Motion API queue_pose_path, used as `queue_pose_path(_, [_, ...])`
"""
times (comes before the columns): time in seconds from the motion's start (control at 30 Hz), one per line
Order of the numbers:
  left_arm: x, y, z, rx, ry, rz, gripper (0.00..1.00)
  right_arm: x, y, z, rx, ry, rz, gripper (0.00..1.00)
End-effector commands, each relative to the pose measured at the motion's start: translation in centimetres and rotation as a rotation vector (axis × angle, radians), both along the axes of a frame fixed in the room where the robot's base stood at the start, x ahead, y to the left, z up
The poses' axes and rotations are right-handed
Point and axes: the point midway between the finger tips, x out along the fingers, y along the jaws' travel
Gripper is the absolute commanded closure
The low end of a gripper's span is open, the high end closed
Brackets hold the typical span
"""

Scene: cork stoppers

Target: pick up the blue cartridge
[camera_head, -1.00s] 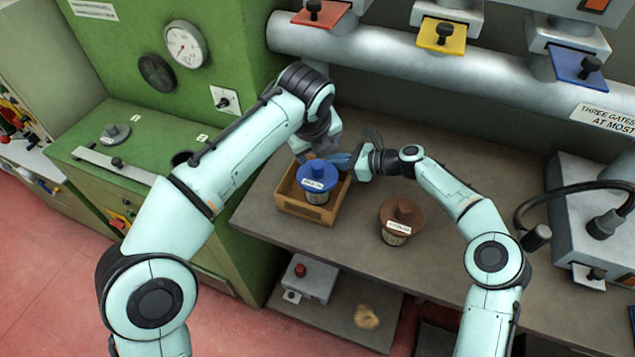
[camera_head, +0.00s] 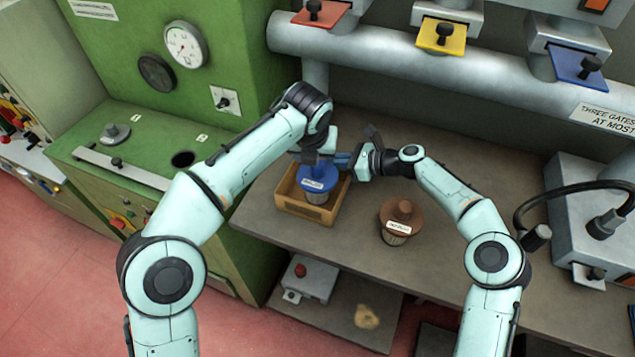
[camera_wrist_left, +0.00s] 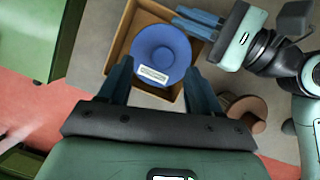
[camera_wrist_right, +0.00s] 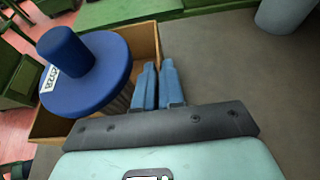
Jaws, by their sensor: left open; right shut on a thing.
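The blue cartridge (camera_head: 318,180), with a round lid, knob and white label, stands upright in a wooden tray (camera_head: 303,209) on the bench. My left gripper (camera_head: 318,163) is open just above it, pointing down. In the left wrist view the cartridge lid (camera_wrist_left: 160,62) appears between the open fingers; contact cannot be told. My right gripper (camera_head: 344,161) is at the tray's right side. In the right wrist view its fingers (camera_wrist_right: 159,88) are nearly together over the tray's wall (camera_wrist_right: 147,44), shut on it, beside the cartridge (camera_wrist_right: 85,75).
A brown cartridge (camera_head: 400,220) stands on the bench right of the tray. A green cabinet (camera_head: 205,55) is at the left, and a large grey pipe (camera_head: 390,55) runs along the back. The bench (camera_head: 470,190) has free room on the right.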

Motion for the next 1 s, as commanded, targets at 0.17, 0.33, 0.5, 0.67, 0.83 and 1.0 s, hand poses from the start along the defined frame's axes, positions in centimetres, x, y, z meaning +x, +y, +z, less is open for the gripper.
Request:
queue_pose_path(0.17, [0.4,-0.5,-2.6,0.001,0.005,-0.001,0.36,0.0,0.0,0.0,0.0,0.0,0.0,1.0])
queue_pose_path(0.33, [1.2,-0.7,-4.5,0.0,0.003,0.0,0.36,0.0,0.0,0.0,0.0,0.0,0.0,1.0])
queue_pose_path(0.5, [1.4,-0.7,-4.8,0.0,0.001,0.001,0.36,0.0,0.0,0.0,0.0,0.0,0.0,1.0])
queue_pose_path(0.67, [1.4,-0.7,-4.8,0.0,0.001,0.001,0.49,0.0,0.0,0.0,0.0,0.0,0.0,1.0])
queue_pose_path(0.83, [1.4,-0.7,-4.8,0.0,0.001,0.001,1.0,0.0,0.0,0.0,0.0,0.0,0.0,1.0])
queue_pose_path(1.0, [1.4,-0.7,-4.7,-0.001,-0.001,0.001,1.0,0.0,0.0,0.0,0.0,0.0,0.0,1.0])
